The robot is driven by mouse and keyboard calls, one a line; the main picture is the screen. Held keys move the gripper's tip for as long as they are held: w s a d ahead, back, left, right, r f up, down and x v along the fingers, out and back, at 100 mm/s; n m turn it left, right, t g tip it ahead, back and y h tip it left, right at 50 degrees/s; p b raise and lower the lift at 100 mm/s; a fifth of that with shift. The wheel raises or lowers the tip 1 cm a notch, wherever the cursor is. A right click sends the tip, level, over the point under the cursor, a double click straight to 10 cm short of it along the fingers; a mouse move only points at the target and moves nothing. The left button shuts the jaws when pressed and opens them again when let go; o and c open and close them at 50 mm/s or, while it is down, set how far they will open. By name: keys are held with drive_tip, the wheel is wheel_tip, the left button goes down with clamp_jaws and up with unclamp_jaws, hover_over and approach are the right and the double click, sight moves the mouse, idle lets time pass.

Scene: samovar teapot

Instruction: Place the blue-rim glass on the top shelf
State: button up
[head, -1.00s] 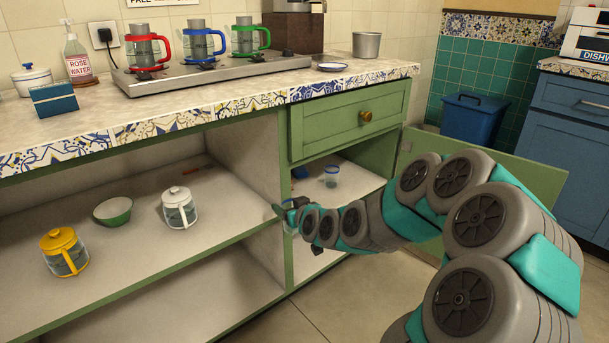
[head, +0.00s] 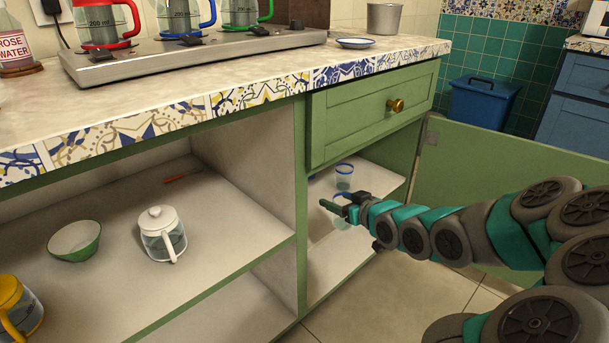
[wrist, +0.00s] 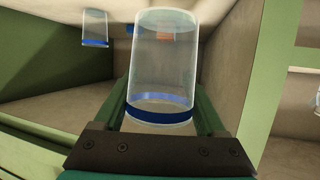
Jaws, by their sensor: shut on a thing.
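My gripper (head: 335,206) is shut on a clear blue-rim glass (wrist: 162,60), which stands between the two green fingers in the wrist view. In the head view the held glass is small and partly hidden by my gripper, at the front of the right cupboard opening. The top shelf (head: 378,179) is the pale board under the green drawer. A second clear glass with a blue rim (head: 344,178) stands on it, behind my gripper; it also shows in the wrist view (wrist: 95,28). I cannot tell whether the held glass touches anything.
The open green door (head: 500,185) stands right of the opening. A green divider (head: 301,215) bounds it on the left. The left compartment holds a white teapot (head: 160,236), a green bowl (head: 75,241) and a yellow teapot (head: 18,308). A lower shelf (head: 338,265) lies below.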

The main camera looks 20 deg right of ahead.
drive_tip(key=p, duration=0.2)
drive_tip(key=w+p, duration=0.1)
drive_tip(key=p, duration=0.1)
drive_tip(key=shift+w+r, duration=0.3)
drive_tip(key=shift+r, duration=0.1)
drive_tip(key=shift+w+f+p, duration=0.2)
drive_tip(key=shift+w+p, duration=0.05)
drive_tip(key=shift+p, duration=0.25)
drive_tip(key=w, duration=1.7)
drive_tip(key=shift+d+f, duration=0.2)
drive_tip(key=shift+f, duration=1.7)
drive_tip(key=shift+d+f, duration=0.2)
drive_tip(key=shift+f, duration=1.7)
drive_tip(key=o, duration=1.4)
